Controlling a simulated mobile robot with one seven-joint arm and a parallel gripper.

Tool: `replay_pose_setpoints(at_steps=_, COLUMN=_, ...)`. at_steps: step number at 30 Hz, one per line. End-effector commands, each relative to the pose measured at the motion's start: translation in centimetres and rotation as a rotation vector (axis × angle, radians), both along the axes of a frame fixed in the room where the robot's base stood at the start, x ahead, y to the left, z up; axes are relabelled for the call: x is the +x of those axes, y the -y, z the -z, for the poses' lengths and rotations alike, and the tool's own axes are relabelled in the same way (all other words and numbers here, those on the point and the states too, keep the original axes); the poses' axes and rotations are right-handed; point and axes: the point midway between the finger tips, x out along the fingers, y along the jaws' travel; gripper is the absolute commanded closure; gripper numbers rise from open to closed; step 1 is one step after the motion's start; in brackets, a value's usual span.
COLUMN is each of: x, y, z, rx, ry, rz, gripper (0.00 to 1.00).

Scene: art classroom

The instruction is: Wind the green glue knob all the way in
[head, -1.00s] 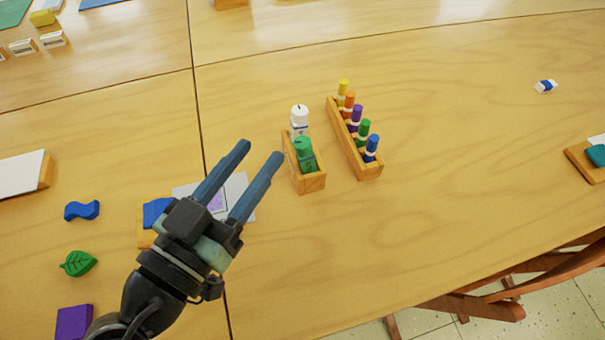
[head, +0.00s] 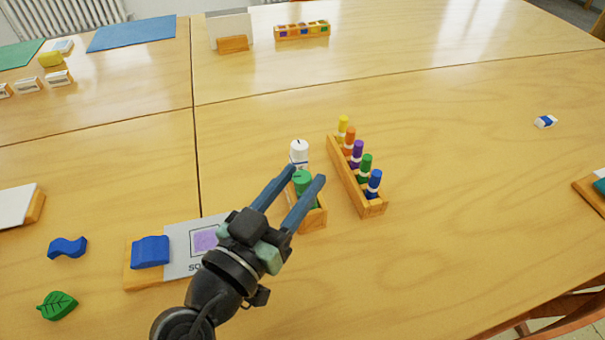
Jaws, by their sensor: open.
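The green glue stick with its green knob (head: 302,179) stands upright in the near end of a small wooden holder (head: 313,220). A white glue stick (head: 299,151) stands behind it in the same holder. My gripper (head: 306,174) is open, its two blue-grey fingers pointing up and to the right. In the picture the fingertips lie on either side of the green knob. I cannot tell whether they are level with it or touch it. The fingers hide part of the green stick and the holder.
A wooden rack (head: 373,205) with several coloured markers stands close to the right of the holder. A card stand with a blue block (head: 151,252) is left of my gripper. A blue wavy piece (head: 68,247) and a green leaf (head: 57,305) lie further left. The table at right is mostly clear.

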Motion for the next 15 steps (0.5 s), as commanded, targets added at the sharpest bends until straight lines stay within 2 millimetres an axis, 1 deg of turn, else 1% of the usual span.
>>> replay_pose_setpoints(at_steps=1, x=0.50, y=0.28, z=-0.04, rx=-0.001, ry=0.001, rz=0.001, gripper=0.54)
replay_pose_setpoints(at_steps=5, x=1.19, y=0.67, z=-0.01, rx=0.001, ry=0.001, rz=0.001, gripper=0.54)
replay_pose_setpoints(at_steps=14, x=1.35, y=0.75, z=0.00, rx=0.000, ry=0.000, rz=0.000, gripper=0.54)
replay_pose_setpoints(at_steps=15, x=1.34, y=0.74, z=0.01, rx=0.000, ry=0.000, rz=0.000, gripper=0.61)
